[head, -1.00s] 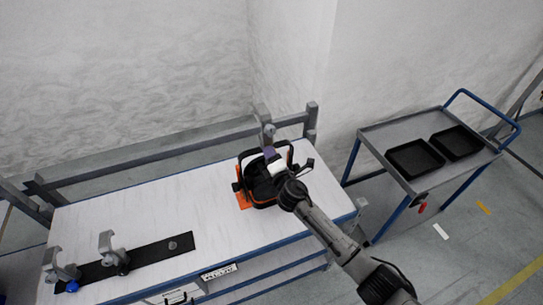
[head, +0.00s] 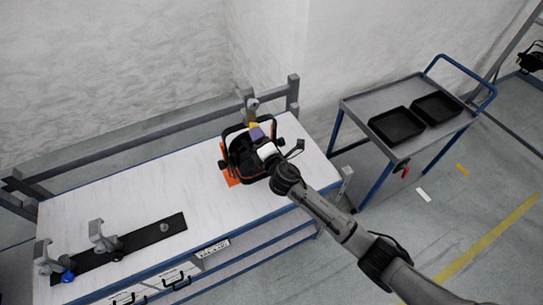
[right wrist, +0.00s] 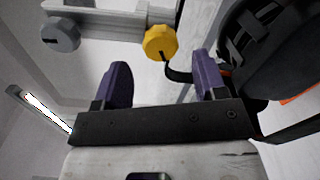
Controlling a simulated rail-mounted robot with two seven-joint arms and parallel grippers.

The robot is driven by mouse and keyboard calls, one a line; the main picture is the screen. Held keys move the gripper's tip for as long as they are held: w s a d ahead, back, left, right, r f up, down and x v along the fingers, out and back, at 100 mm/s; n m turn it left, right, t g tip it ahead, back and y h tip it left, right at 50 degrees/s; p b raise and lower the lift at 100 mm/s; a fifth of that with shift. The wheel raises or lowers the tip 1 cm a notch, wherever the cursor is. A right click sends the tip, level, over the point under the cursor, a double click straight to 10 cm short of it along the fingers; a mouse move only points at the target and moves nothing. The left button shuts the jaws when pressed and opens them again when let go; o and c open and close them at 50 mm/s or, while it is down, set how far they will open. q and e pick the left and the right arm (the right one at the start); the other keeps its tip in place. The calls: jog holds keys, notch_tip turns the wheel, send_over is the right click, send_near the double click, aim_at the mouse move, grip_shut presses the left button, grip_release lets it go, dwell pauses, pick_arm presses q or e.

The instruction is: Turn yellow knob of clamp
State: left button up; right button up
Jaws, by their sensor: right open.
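The yellow knob (right wrist: 160,42) of the clamp shows in the right wrist view, just beyond the fingertips and roughly centred between them. My right gripper (right wrist: 162,76) has two purple fingers spread wide, with nothing between them. In the head view, the grey clamp (head: 250,102) sits on the rail at the table's back, behind the black par can. A small part of the yellow knob (head: 254,126) shows there beside my right gripper (head: 257,135). My left gripper is not in view.
The black par can (head: 240,150) with an orange part stands close beside my right gripper. A clamp with a blue knob (head: 67,277) and another clamp (head: 101,236) stand on a black strip (head: 160,231). A trolley (head: 358,105) with two black trays stands right. The table's middle is clear.

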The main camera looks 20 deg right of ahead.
jog(key=s, duration=1)
jog(key=shift+w+d, duration=0.1)
dwell(0.3)
jog(key=s+d+m+g+h, duration=0.4)
jog(key=s+m+g, duration=0.3)
jog(key=m, duration=0.9)
jog(key=s+a+f+m+g+y, duration=0.2)
jog(key=s+f+g, duration=0.3)
jog(key=s, duration=0.9)
jog(key=s+a+f+m+g+y, duration=0.15)
jog(key=s+f, duration=0.55)
jog(key=s, duration=0.7)
notch_tip(320, 180, up, 12)
jog(key=s+p, duration=0.1)
jog(key=p, duration=1.1)
jog(key=shift+r+g, duration=0.25)
jog(key=shift+g, duration=0.2)
